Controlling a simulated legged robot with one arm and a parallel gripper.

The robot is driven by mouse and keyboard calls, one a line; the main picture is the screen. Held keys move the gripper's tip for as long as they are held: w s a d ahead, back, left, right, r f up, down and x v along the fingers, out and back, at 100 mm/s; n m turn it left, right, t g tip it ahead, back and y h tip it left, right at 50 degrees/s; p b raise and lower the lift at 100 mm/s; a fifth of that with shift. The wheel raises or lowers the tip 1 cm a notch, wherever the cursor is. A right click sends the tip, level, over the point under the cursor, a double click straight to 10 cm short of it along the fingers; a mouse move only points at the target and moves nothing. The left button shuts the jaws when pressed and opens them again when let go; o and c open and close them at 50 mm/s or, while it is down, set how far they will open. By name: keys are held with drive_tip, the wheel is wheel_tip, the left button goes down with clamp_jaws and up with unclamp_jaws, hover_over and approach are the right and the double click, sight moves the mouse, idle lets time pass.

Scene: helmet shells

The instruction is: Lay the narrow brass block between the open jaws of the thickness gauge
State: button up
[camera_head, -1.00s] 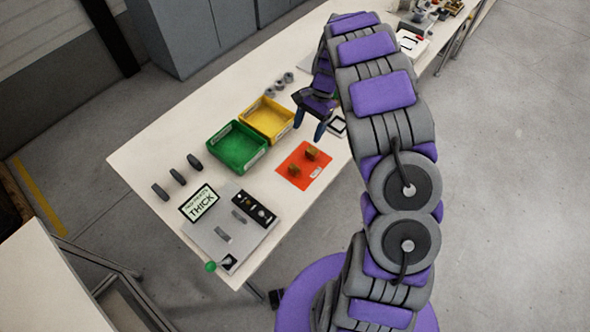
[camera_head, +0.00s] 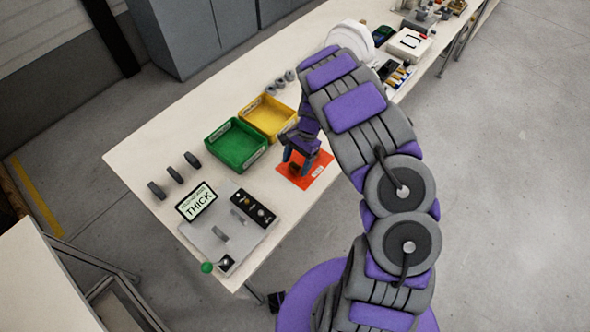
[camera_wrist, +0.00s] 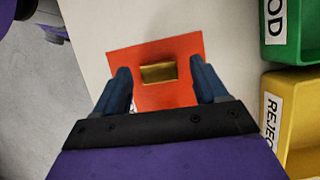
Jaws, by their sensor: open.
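My gripper (camera_head: 297,166) is open over the orange-red mat (camera_head: 322,176). In the wrist view, a brass block (camera_wrist: 158,73) lies on the mat (camera_wrist: 185,46) between and below the tips of my gripper (camera_wrist: 160,75), with a gap on each side. Only one block shows there; I cannot tell whether it is the narrow one. In the head view my fingers mostly hide the blocks. The thickness gauge is a grey plate (camera_head: 205,240) at the table's front left, with two apart grey jaws (camera_head: 220,234), a black panel (camera_head: 253,208) and a display (camera_head: 197,202) reading THICK.
A green bin (camera_head: 236,146) and a yellow bin (camera_head: 268,118) stand behind the mat. Several dark upright pieces (camera_head: 175,175) stand at the left, and grey round parts (camera_head: 280,83) behind the yellow bin. A green ball (camera_head: 207,267) is at the gauge's front corner.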

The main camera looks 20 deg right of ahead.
drive_tip(key=shift+x, duration=0.95)
drive_tip(key=shift+r, duration=0.1)
drive_tip(key=c, duration=1.2)
